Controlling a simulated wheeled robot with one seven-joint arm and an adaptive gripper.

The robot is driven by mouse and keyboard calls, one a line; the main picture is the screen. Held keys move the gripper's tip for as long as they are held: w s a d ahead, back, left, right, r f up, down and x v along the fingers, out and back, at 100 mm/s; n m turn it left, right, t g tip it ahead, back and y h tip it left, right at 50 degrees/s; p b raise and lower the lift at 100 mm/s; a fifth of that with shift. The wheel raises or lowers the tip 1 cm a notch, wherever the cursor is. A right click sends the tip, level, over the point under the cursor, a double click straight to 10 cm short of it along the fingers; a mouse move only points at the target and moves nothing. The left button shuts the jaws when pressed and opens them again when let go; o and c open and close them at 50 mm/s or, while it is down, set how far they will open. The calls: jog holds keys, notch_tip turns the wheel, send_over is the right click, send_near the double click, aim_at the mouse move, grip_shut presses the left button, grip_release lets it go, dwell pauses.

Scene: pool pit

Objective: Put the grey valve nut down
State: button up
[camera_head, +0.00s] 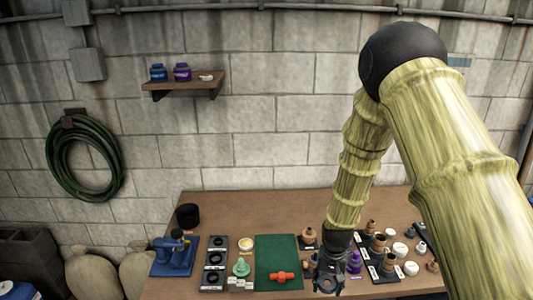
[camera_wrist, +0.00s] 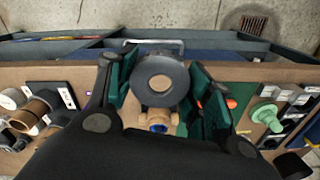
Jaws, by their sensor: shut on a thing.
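The grey valve nut (camera_wrist: 178,76), a thick ring with a round hole, sits between the green-padded fingers of my gripper (camera_wrist: 158,84) in the wrist view. My gripper is shut on it. In the head view my gripper (camera_head: 328,279) hangs over the front of the workbench, right of the green mat (camera_head: 265,252), and the nut cannot be made out there. A tan fitting with a blue part (camera_wrist: 158,122) shows just below the nut in the wrist view. I cannot tell whether the nut touches anything beneath it.
An orange handle (camera_head: 283,277) lies on the mat. Left of it stand a green knobbed part (camera_head: 241,267), a dark tray of rings (camera_head: 214,262) and a blue vise (camera_head: 172,258). Brown and white fittings (camera_head: 378,243) crowd the right. The bench's back strip (camera_head: 265,208) is clear.

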aim_at(323, 287)
jog(key=f, duration=0.1)
jog(key=f+b, duration=0.1)
jog(key=a+f, duration=0.1)
jog(key=shift+w+f+b, duration=0.2)
jog(key=shift+w+b, duration=0.15)
jog(key=shift+b, duration=0.05)
jog(key=s+f+n+b, duration=0.1)
jog(key=s+f+b, duration=0.2)
jog(key=f+b, duration=0.2)
jog(key=s+a+f+n+b, duration=0.1)
jog(key=s+f+b, duration=0.2)
jog(key=f+b, duration=0.3)
jog(key=shift+n+b, duration=0.4)
jog(key=shift+b, duration=0.05)
jog(key=shift+s+a, duration=0.1)
jog(key=shift+a, duration=0.05)
